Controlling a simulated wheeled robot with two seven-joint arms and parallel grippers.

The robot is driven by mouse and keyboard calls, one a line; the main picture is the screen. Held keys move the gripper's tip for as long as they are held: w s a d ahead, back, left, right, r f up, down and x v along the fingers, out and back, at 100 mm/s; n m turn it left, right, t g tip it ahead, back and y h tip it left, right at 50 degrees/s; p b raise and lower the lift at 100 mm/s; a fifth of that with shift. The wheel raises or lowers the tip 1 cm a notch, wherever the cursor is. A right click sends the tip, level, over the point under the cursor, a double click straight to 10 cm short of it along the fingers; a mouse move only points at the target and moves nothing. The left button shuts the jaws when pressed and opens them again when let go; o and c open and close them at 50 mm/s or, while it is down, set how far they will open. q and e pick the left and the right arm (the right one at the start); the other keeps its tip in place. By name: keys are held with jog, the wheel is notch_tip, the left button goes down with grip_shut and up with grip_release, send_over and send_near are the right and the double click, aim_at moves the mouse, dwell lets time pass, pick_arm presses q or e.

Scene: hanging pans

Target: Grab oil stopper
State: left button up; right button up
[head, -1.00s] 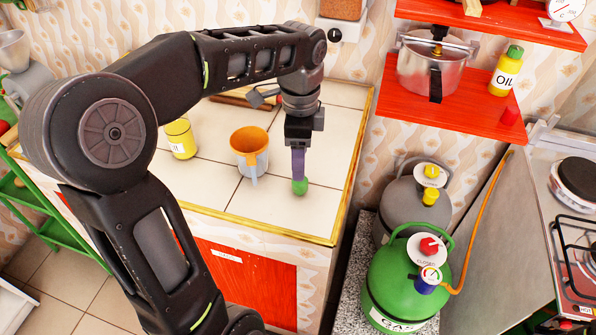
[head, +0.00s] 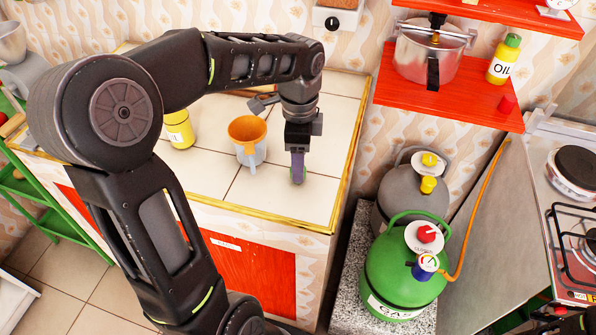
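A small green stopper (head: 304,173) is on the tiled counter, mostly hidden by my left gripper (head: 297,180). The purple-grey fingers point down over it, and only green edges show. The fingers overlap in this view, so I cannot tell whether they are open or shut on it. A yellow bottle (head: 179,131) stands on the counter to the left, its top hidden by my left arm. My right gripper is not in view.
A red shelf (head: 455,95) holds a pot (head: 428,60) and a green-capped oil bottle (head: 503,60). A green gas bottle (head: 403,275) stands right of the counter. The counter's front right is clear.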

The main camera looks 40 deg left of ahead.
pick_arm(q)
notch_tip(320, 180, down, 4)
jog(key=shift+d+r, duration=0.1)
jog(key=shift+c, duration=0.2)
dwell(0.4)
grip_shut()
dwell(0.4)
